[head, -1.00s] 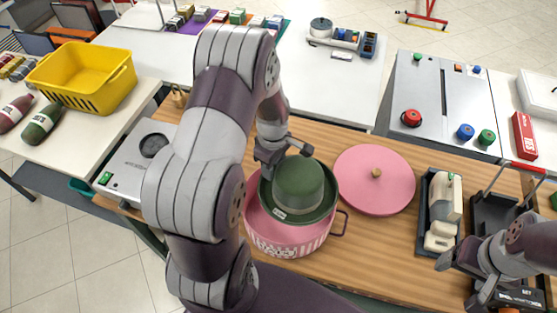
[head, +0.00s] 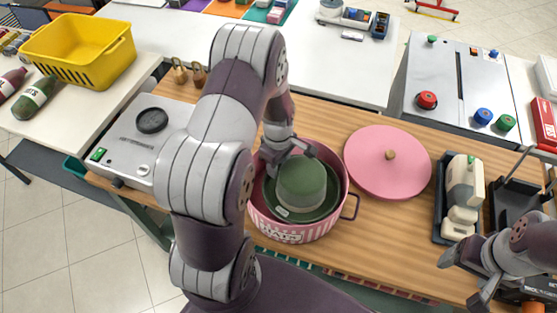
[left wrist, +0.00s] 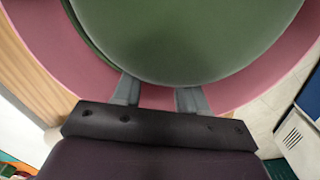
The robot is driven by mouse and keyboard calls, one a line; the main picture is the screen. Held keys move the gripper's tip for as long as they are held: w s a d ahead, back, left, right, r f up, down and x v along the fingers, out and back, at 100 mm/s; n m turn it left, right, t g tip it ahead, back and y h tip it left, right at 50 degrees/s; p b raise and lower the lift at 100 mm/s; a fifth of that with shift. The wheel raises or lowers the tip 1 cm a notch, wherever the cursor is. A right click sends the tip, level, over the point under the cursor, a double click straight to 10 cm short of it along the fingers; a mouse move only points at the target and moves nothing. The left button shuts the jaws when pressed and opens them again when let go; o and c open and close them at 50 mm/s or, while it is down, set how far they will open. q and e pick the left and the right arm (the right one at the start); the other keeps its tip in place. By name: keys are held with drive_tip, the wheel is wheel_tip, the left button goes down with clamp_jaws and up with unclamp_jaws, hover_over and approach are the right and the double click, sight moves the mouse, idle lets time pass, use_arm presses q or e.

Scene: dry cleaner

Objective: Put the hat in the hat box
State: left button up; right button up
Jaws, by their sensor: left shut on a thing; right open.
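The green hat (head: 301,183) with a grey band sits low inside the pink round hat box (head: 296,231), its brim below the box rim. The box has a striped front and a side handle. My left gripper (head: 284,158) reaches over the far left rim and is shut on the hat's brim. In the left wrist view its two fingers (left wrist: 160,93) meet the edge of the green hat (left wrist: 190,40), with the pink box wall (left wrist: 50,40) around it. Whether the hat touches the bottom is hidden. My right gripper (head: 464,277) is open and empty at the right.
The pink lid (head: 387,162) with a wooden knob lies flat right of the box. A cream device in a dark tray (head: 440,205) stands further right. A grey machine (head: 133,148) is at the left, and a yellow basket (head: 78,50) stands on the side table.

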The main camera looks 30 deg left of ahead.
use_arm(q)
drive_tip(key=shift+f+b, duration=1.8)
drive_tip(key=shift+f, duration=1.4)
drive_tip(key=o, duration=1.2)
wheel_tip(320, 180, up, 13)
drive_tip(key=shift+f+b, duration=0.1)
drive_tip(key=shift+b, duration=0.3)
